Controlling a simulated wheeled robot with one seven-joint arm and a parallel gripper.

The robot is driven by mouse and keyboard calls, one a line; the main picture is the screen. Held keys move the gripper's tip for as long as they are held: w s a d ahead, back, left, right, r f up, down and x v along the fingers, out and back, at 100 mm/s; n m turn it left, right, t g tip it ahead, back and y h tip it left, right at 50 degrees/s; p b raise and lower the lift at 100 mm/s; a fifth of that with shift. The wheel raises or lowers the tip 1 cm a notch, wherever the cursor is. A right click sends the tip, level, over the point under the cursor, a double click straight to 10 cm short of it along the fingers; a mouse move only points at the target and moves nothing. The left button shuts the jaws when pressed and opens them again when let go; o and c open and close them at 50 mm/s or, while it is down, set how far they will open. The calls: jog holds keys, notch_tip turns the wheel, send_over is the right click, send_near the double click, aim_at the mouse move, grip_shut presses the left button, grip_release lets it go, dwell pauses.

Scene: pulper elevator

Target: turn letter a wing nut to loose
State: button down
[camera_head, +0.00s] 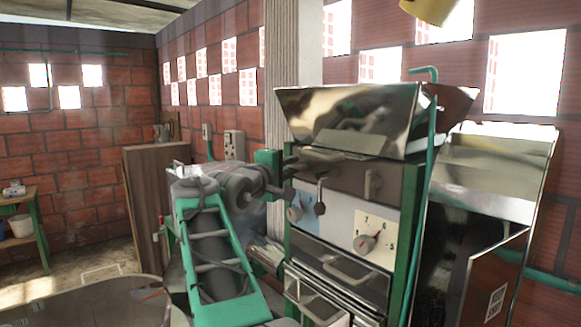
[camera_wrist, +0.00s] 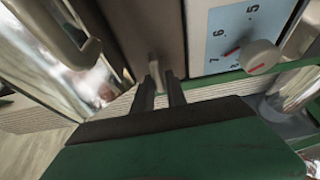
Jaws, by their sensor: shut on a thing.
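My gripper (camera_wrist: 160,92) shows in the wrist view with its two dark fingers closed around a small grey upright piece, which looks like the wing nut (camera_wrist: 154,66), on the brown panel. No letter is readable on it. In the head view my gripper (camera_head: 293,164) reaches the left end of the dark panel under the hopper, and the held nut is hidden there. A second similar wing nut (camera_head: 372,183) stands free at the panel's right side.
A metal hopper (camera_head: 345,115) overhangs above. Metal handles (camera_head: 350,270) stick out lower down. A green pipe (camera_head: 420,200) runs at the right.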

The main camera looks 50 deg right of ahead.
jog(key=c, duration=1.4)
grip_release()
jog(key=shift+a, duration=0.1)
jog(key=shift+a+f+b, duration=0.1)
jog(key=shift+a+b, duration=0.2)
jog(key=shift+a, duration=0.05)
jog(key=s+a+b, duration=0.1)
jog(key=a+b, duration=0.1)
jog(key=a, duration=0.4)
jog(key=shift+s+a, duration=0.15)
jog(key=shift+a, duration=0.25)
